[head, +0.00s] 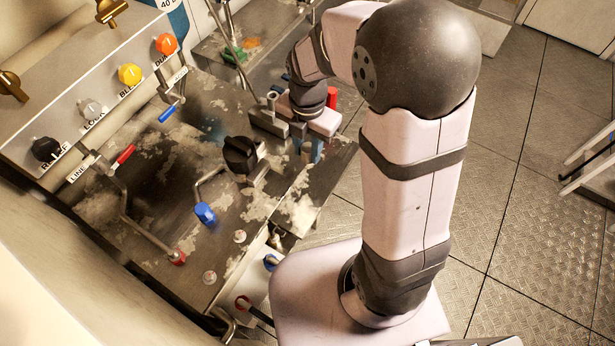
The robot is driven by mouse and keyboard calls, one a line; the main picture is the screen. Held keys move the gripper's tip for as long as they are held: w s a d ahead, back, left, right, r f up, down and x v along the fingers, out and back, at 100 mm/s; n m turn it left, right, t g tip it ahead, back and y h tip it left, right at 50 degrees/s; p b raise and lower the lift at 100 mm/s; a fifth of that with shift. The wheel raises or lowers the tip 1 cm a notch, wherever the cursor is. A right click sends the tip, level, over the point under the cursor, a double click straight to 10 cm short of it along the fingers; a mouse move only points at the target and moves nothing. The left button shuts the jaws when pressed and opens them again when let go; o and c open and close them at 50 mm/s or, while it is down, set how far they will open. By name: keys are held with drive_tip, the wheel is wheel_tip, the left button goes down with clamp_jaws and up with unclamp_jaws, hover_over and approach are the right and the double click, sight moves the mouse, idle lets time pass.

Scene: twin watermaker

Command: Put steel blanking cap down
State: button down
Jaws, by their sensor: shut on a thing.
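My gripper (282,130) is low over the far right part of the worn steel bench (225,125). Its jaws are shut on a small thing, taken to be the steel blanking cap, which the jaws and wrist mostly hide. A small grey round-topped piece (272,97) shows right beside the jaws; I cannot tell whether it is part of the cap. I cannot tell whether the held thing touches the surface under it.
A black knob valve (240,155) stands left of my gripper, with a blue cap (205,213) nearer. A red cylinder (331,97) is just right of the wrist. Pipes with a red handle (125,154) and a blue handle (167,114) rise at left, below the knob panel (90,85).

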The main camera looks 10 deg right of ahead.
sight(308, 179)
drive_tip(key=shift+s+f, duration=0.1)
drive_tip(key=shift+f, duration=0.3)
drive_tip(key=shift+f+p, duration=0.6)
drive_tip(key=shift+f, duration=4)
drive_tip(key=shift+f, duration=0.1)
drive_tip(key=c, duration=1.4)
unclamp_jaws()
